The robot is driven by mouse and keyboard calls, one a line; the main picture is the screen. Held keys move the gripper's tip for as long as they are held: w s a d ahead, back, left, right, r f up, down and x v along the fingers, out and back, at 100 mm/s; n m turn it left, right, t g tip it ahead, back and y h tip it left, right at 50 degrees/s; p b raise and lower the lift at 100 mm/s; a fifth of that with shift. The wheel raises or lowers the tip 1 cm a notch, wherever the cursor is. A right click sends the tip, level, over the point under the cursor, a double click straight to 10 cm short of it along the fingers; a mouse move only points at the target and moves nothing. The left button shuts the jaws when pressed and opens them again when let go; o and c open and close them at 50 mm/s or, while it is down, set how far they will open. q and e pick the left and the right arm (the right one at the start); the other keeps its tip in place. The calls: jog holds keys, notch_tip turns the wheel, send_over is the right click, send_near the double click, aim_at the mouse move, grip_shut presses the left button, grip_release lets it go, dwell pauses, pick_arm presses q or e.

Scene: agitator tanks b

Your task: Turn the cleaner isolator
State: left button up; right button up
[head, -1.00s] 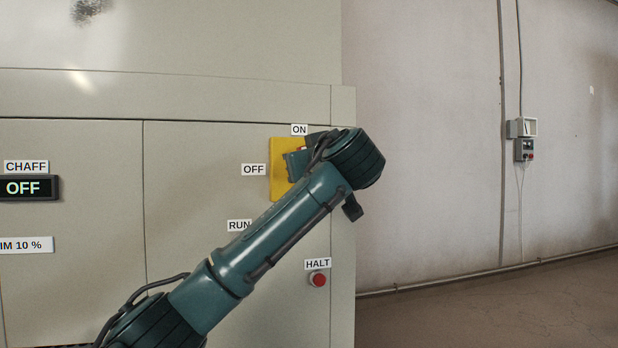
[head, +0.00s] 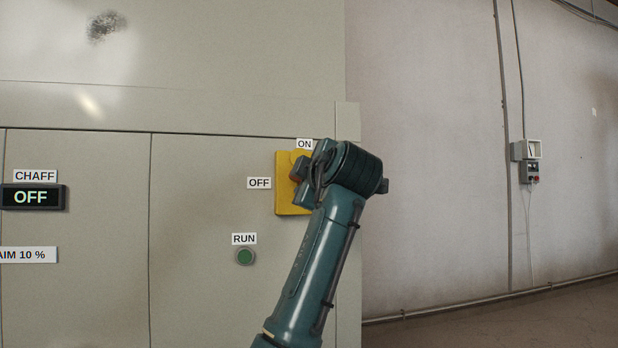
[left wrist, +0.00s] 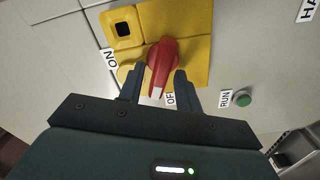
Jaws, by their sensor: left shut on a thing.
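The cleaner isolator is a red rotary handle (left wrist: 162,62) on a yellow plate (left wrist: 190,20). In the left wrist view its white-tipped end lies beside the OFF label (left wrist: 170,98), with the ON label (left wrist: 110,58) farther left. My left gripper (left wrist: 157,80) is shut on the handle, one finger on each side. In the head view the yellow plate (head: 290,200) shows, but my left gripper (head: 304,178) and wrist hide most of the handle. My right gripper is in neither view.
A green RUN button (head: 245,256) sits below left of the plate, clear of my arm. A CHAFF display (head: 34,197) reading OFF is at far left. The cabinet's right edge is just behind my wrist. A small control box (head: 530,172) hangs on the far wall.

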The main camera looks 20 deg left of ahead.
pick_arm(q)
jog(key=shift+f+n+p, duration=0.2)
jog(key=shift+n+p, duration=0.1)
jog(key=shift+n, duration=0.8)
jog(key=shift+f+n+p, duration=0.15)
jog(key=shift+n+p, duration=0.1)
jog(key=shift+n, duration=0.85)
jog(key=o, duration=0.6)
jog(key=b+v, duration=0.2)
jog(key=v, duration=1.1)
jog(key=shift+s, duration=0.1)
